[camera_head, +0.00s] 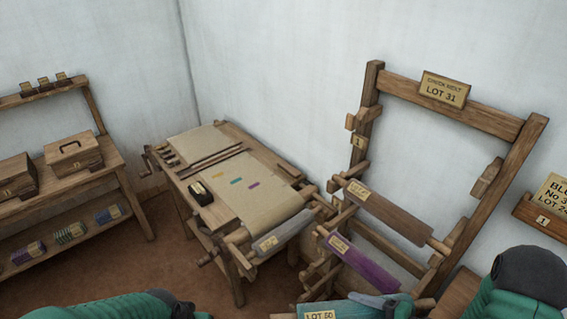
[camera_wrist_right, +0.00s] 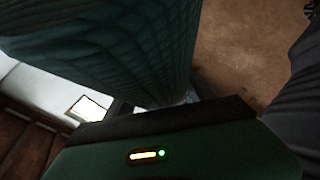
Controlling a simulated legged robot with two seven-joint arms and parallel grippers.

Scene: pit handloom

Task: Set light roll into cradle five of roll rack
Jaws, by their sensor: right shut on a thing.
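The light roll (camera_head: 345,306) is pale blue-green with a lot tag and wooden ends, low in the head view, partly cut off by the bottom edge. My right gripper (camera_head: 388,304) is shut on it; the fingertips are hard to see. The roll rack (camera_head: 372,115) is the wooden frame at right. A brown roll (camera_head: 390,215) and a purple roll (camera_head: 362,266) lie across its lower bars. Cradle five cannot be picked out. My left gripper (camera_head: 188,312) is at the bottom left, mostly cut off. In the right wrist view, dark ribbed teal material fills the upper left.
A loom-like table (camera_head: 240,185) with a grey roll (camera_head: 285,238) at its front stands left of the rack. A bench (camera_head: 85,175) with wooden boxes is at far left. Brown floor (camera_head: 190,265) is open between them. A wall shelf (camera_head: 540,217) is at far right.

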